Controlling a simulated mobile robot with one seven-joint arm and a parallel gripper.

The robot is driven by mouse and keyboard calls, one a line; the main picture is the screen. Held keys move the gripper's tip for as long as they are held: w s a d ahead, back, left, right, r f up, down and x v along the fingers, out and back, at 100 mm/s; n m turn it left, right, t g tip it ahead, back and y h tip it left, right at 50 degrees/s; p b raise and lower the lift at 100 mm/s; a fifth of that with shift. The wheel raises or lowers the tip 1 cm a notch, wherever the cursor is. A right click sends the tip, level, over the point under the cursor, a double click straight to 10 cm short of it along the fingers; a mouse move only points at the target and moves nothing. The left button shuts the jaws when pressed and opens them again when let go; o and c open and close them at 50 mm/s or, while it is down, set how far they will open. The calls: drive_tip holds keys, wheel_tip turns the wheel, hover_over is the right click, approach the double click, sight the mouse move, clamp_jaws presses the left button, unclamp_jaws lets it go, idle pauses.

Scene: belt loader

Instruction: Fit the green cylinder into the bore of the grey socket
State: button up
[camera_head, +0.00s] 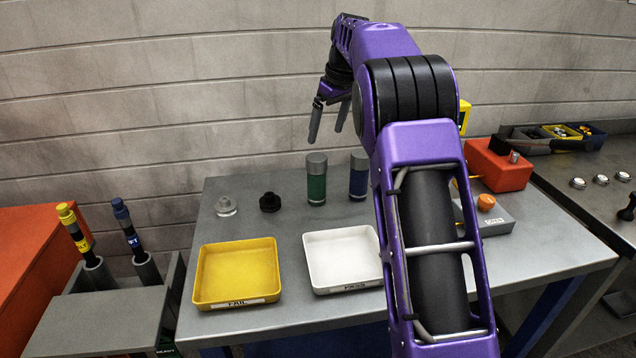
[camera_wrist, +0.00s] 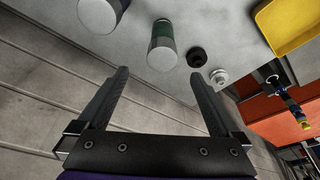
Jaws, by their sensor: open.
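The green cylinder (camera_head: 316,187) stands upright on the grey table, with a grey cap on top. It also shows in the wrist view (camera_wrist: 160,34), beyond my fingers and between their lines. My gripper (camera_head: 327,136) is open and empty, pointing down, above and behind the green cylinder and apart from it. In the wrist view my gripper (camera_wrist: 160,73) shows both fingers spread wide with nothing between them. I cannot make out a grey socket with a bore for certain; my arm hides part of the table.
A blue cylinder (camera_head: 358,183) stands close right of the green one. A black round part (camera_head: 270,202) and a pale grey one (camera_head: 225,206) sit to the left. Yellow (camera_head: 236,272) and white (camera_head: 342,259) trays lie in front. A grey box (camera_head: 497,218) with an orange knob stands right.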

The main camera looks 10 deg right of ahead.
sight(319, 157)
drive_tip(key=b+x, duration=0.1)
drive_tip(key=x, duration=0.9)
drive_tip(key=shift+w+a+f, duration=0.1)
drive_tip(key=shift+a+f, duration=0.05)
drive_tip(key=shift+f, duration=0.2)
drive_tip(key=shift+b+x, duration=0.4)
drive_tip(key=shift+x, duration=2.3)
drive_tip(key=shift+a, duration=0.1)
clamp_jaws()
drive_tip(key=shift+r, duration=0.1)
